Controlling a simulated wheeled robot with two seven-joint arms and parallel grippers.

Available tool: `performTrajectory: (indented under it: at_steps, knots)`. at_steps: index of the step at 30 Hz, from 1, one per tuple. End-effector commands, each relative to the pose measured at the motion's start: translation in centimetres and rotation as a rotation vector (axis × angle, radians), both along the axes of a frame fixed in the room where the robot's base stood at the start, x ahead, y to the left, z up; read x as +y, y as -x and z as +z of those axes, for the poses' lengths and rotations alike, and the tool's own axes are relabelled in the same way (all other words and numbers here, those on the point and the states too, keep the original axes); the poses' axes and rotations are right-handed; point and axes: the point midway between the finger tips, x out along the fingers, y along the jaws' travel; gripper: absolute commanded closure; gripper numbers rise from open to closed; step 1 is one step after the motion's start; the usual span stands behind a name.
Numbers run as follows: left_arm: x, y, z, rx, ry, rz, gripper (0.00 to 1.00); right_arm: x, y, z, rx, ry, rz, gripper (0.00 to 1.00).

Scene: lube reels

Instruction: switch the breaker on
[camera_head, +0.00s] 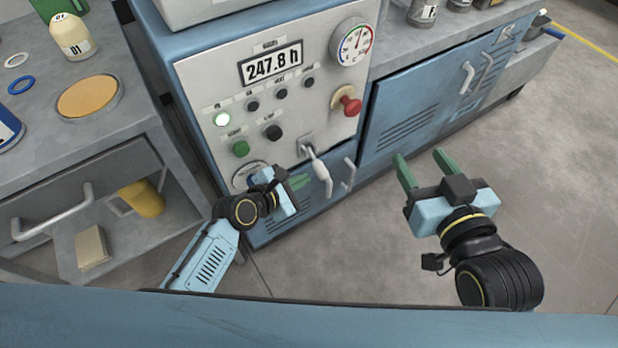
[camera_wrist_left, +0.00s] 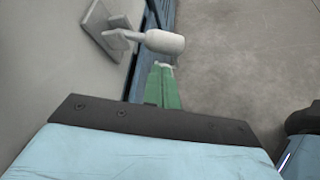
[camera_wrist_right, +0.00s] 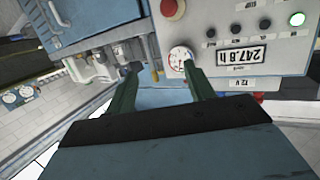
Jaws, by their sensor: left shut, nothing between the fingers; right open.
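The breaker is a lever switch with a pale grey handle (camera_head: 321,172) on a square plate at the lower right of the blue cabinet's front panel. The handle sticks outward and tilts down in the head view. It also shows in the left wrist view (camera_wrist_left: 163,42), just beyond the fingertips. My left gripper (camera_head: 303,180) is shut and empty, its green fingers close beside the handle on its lower left. Whether they touch it I cannot tell. My right gripper (camera_head: 421,160) is open and empty over the floor, right of the lever and in front of the blue cupboards.
The panel has a display (camera_head: 271,64) reading 247.8 h, a gauge (camera_head: 353,43), a red knob (camera_head: 348,104), a green button (camera_head: 240,149) and a lit white lamp (camera_head: 222,119). A grey bench (camera_head: 60,140) stands left. The floor (camera_head: 560,130) at right is free.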

Motion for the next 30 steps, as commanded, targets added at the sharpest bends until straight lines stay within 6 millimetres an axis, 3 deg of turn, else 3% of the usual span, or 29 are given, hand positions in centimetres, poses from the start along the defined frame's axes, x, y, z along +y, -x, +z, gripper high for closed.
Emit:
performTrajectory:
  at_steps: [9,15,30]
  knots:
    - [-1.4,-1.6,-1.2,-0.001,0.001,0.000,1.00,1.1,-0.4,4.9,-0.301,-0.090,0.022,0.47]
    - [-1.8,-2.2,-1.6,0.000,-0.001,-0.001,1.00,1.3,0.0,7.1,-0.429,-0.131,0.030,0.47]
    - [-2.0,-2.4,-1.6,-0.001,-0.001,0.000,1.00,1.4,0.3,8.1,-0.481,-0.147,0.033,0.47]
